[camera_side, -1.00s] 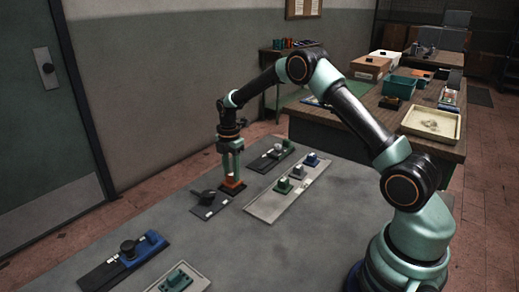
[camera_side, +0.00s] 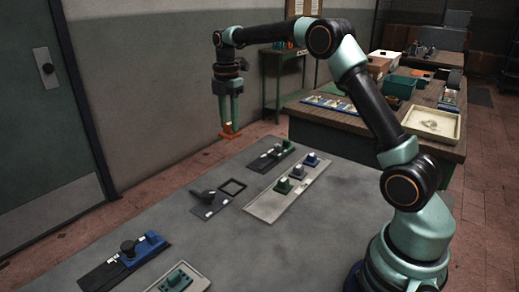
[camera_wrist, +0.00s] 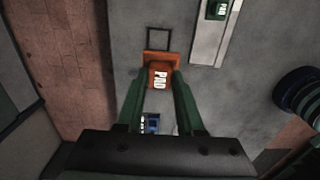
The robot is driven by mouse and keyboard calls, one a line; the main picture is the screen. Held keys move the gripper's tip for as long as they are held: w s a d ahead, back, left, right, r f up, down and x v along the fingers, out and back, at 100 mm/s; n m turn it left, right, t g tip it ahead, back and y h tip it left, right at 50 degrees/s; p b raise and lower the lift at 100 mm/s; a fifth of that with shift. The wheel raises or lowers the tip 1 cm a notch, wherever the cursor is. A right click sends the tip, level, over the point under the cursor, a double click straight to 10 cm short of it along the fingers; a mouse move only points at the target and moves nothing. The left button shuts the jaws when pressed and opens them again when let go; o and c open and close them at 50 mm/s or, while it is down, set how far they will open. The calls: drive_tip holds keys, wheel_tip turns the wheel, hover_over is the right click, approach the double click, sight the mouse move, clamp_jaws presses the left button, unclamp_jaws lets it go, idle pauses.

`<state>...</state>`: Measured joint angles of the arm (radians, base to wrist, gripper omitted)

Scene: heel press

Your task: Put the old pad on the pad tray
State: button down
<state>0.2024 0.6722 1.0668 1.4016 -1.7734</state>
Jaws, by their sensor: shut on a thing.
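My gripper (camera_side: 231,120) is shut on an orange pad (camera_side: 229,132) and holds it in the air, above and beyond the far left edge of the grey table. In the wrist view the pad (camera_wrist: 160,77) is marked "PAD" and sits between my fingertips (camera_wrist: 161,86). A long pale tray (camera_side: 262,208) lies on the table with green, grey and blue blocks on it. Its edge shows in the wrist view (camera_wrist: 203,45), with a green block (camera_wrist: 218,8) also marked "PAD". I cannot tell for certain which tray is the pad tray.
An empty black square frame (camera_side: 233,187) lies beside a dark plate with a lever (camera_side: 206,204). A dark strip with green blocks (camera_side: 272,156), a blue-and-black fixture (camera_side: 126,261) and another pale tray (camera_side: 180,281) stand on the table. The table's middle is clear.

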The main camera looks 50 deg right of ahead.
drive_tip(key=shift+s+a+f, duration=0.3)
drive_tip(key=shift+s+f, duration=1.9)
drive_tip(key=shift+f, duration=0.8)
drive_tip(key=shift+s+a+f, duration=0.25)
drive_tip(key=shift+s+f, duration=1.9)
drive_tip(key=shift+f, duration=0.9)
drive_tip(key=shift+s+a+f, duration=0.3)
drive_tip(key=shift+s+f, duration=1.9)
drive_tip(key=shift+f, duration=0.8)
drive_tip(key=shift+f, duration=0.35)
drive_tip(key=shift+c, duration=2.3)
unclamp_jaws()
wheel_tip(320, 180, up, 12)
